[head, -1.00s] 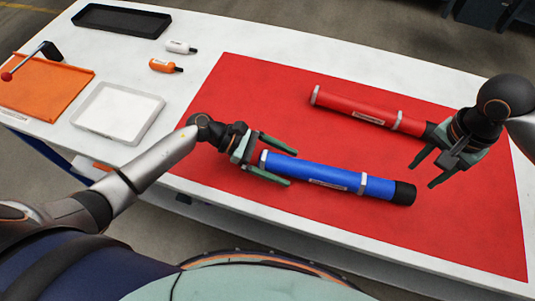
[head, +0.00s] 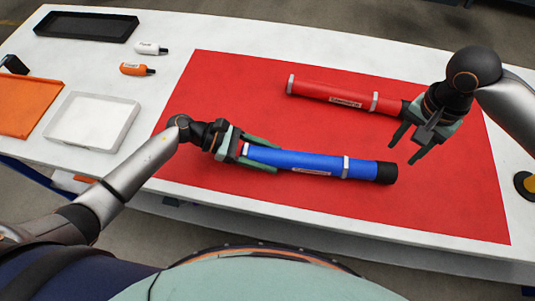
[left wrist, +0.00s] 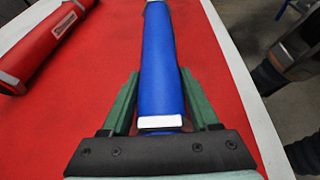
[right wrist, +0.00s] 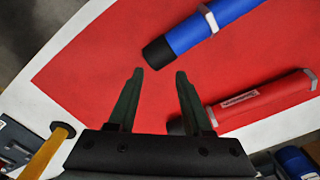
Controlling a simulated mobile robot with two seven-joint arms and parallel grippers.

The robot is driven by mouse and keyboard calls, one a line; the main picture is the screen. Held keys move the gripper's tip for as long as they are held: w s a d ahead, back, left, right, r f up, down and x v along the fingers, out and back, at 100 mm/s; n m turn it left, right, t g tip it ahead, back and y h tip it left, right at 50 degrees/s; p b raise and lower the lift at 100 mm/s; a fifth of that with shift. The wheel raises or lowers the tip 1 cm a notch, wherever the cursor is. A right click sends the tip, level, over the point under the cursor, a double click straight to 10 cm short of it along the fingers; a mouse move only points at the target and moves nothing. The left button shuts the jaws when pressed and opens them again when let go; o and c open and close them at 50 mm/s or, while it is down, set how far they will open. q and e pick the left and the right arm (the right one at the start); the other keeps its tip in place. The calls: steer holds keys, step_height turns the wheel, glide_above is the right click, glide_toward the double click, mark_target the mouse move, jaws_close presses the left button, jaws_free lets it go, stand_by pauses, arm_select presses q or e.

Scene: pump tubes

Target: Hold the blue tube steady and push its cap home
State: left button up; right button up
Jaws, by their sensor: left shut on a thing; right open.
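The blue tube (head: 315,162) lies on the red mat (head: 420,200), with a grey band near each end and a black cap (head: 386,173) on its right end. My left gripper (head: 277,158) is shut on the blue tube at its left end; its fingers lie along both sides of the tube in the left wrist view (left wrist: 158,75). My right gripper (head: 402,153) is open and empty, above the mat between the cap and the red tube. In the right wrist view the black cap (right wrist: 157,54) is just beyond the open fingers. I cannot tell whether the cap is fully seated.
A red tube (head: 330,95) with a dark right end lies behind the blue one. The mat's front right is clear.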

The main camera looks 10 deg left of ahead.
arm_select(q)
steer(key=shift+f, duration=0.1)
jaws_close()
arm_select(e)
steer(key=c, duration=0.6)
arm_select(q)
steer(key=shift+a, duration=0.1)
arm_select(e)
steer(key=shift+d+f+m, duration=0.1)
steer(key=shift+d+m, duration=0.15)
steer(key=shift+m, duration=0.05)
jaws_close()
arm_select(q)
steer(key=shift+f, duration=0.1)
arm_select(e)
steer(key=shift+d+f+m+y, duration=0.1)
steer(key=shift+d+m+y, duration=0.25)
steer(key=shift+m+y, duration=0.05)
arm_select(q)
steer(key=shift+s, duration=0.1)
arm_select(e)
steer(key=d+m+y, duration=0.3)
steer(key=d+m, duration=0.5)
steer(key=d, duration=0.3)
steer(key=shift+s+d+m+y, duration=0.25)
steer(key=shift+s+m+y, duration=0.05)
steer(key=shift+s, duration=0.1)
arm_select(q)
steer(key=shift+f, duration=0.1)
